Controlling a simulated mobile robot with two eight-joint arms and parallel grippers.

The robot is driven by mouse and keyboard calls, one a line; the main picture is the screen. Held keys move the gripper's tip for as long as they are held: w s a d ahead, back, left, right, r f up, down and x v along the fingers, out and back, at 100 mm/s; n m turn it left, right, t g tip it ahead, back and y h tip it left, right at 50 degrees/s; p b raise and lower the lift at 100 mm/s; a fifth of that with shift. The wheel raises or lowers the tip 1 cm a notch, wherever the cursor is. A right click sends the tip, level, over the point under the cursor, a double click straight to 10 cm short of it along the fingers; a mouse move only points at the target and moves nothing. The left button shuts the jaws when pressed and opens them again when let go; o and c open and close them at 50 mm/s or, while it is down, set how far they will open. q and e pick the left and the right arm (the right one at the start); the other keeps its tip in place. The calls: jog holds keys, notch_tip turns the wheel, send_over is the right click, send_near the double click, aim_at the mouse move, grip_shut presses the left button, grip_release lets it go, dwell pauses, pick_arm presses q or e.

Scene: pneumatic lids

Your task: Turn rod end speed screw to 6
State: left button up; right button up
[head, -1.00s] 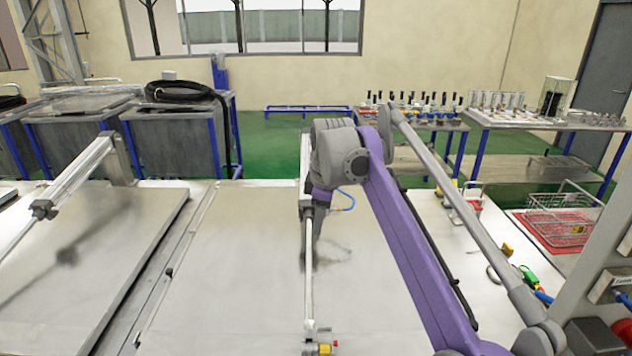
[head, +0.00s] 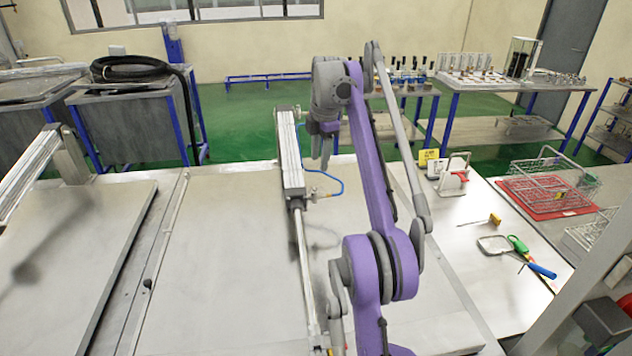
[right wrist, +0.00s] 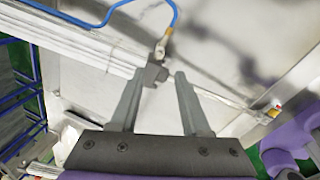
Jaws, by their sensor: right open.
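A silver pneumatic cylinder (head: 288,150) lies along the middle lid, its thin rod (head: 304,265) running toward the front. A small fitting with a blue hose (head: 335,190) sits at the cylinder's rod end. In the right wrist view the brass-coloured fitting (right wrist: 163,42) stands on the grey end block (right wrist: 155,74). My right gripper (head: 325,160) hangs just right of the cylinder, above the lid. In its wrist view the open fingers (right wrist: 161,76) point toward the end block, with nothing held. The screw's number scale is too small to read. My left gripper is out of view.
The metal lid (head: 225,260) is broad and mostly bare. On the right bench lie a yellow-handled screwdriver (head: 493,220), a blue-handled tool (head: 540,271) and a wire basket (head: 545,175) on a red mat. A second lid (head: 70,250) with its own cylinder stands left.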

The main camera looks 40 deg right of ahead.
aim_at(316, 188)
jog(key=f, duration=0.3)
jog(key=w+f, duration=0.1)
jog(key=f, duration=0.5)
jog(key=shift+w, duration=0.2)
jog(key=shift+w, duration=0.1)
jog(key=shift+c, duration=0.2)
grip_shut()
